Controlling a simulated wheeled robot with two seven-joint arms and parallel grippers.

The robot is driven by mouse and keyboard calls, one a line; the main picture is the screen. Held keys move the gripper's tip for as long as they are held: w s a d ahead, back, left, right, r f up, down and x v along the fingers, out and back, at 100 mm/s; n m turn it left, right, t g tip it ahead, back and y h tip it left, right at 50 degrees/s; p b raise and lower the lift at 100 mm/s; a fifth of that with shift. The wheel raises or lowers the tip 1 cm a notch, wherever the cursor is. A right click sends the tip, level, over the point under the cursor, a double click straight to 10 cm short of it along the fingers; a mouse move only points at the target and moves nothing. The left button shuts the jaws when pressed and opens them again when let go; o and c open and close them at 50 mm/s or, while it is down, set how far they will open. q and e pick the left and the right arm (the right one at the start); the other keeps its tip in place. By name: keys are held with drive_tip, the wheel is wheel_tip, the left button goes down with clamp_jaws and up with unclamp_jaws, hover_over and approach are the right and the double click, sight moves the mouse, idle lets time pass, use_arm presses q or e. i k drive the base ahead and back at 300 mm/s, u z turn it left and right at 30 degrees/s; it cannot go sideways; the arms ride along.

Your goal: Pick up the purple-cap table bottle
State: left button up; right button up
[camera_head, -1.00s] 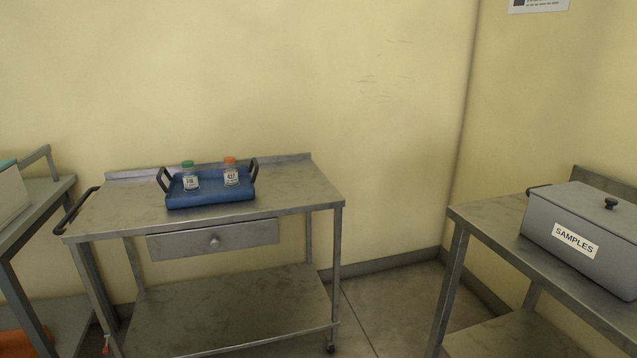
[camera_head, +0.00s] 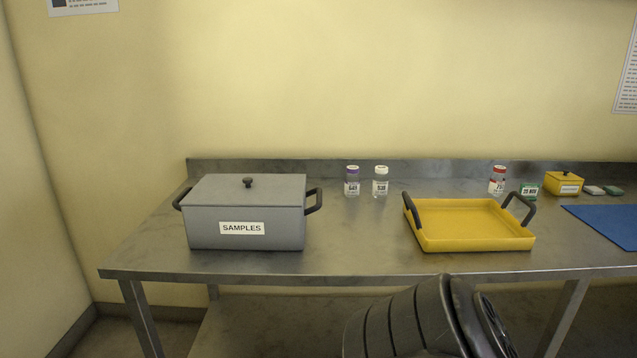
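The purple-cap bottle (camera_head: 352,181) stands upright on the steel table (camera_head: 350,262), toward the back. It is clear with a white label. A white-cap bottle (camera_head: 380,181) stands close to its right, apart from it. Part of my own dark arm shows at the bottom, right of the middle, below the table's front edge. Neither of my grippers is in view.
A grey lidded box marked SAMPLES (camera_head: 246,214) stands left of the bottles. An empty yellow tray (camera_head: 470,243) with dark handles is to the right. Further right are a red-cap bottle (camera_head: 498,179), a small yellow box (camera_head: 564,183) and a blue mat (camera_head: 608,222).

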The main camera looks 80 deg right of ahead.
sight(352, 179)
drive_tip(key=z, duration=2.05)
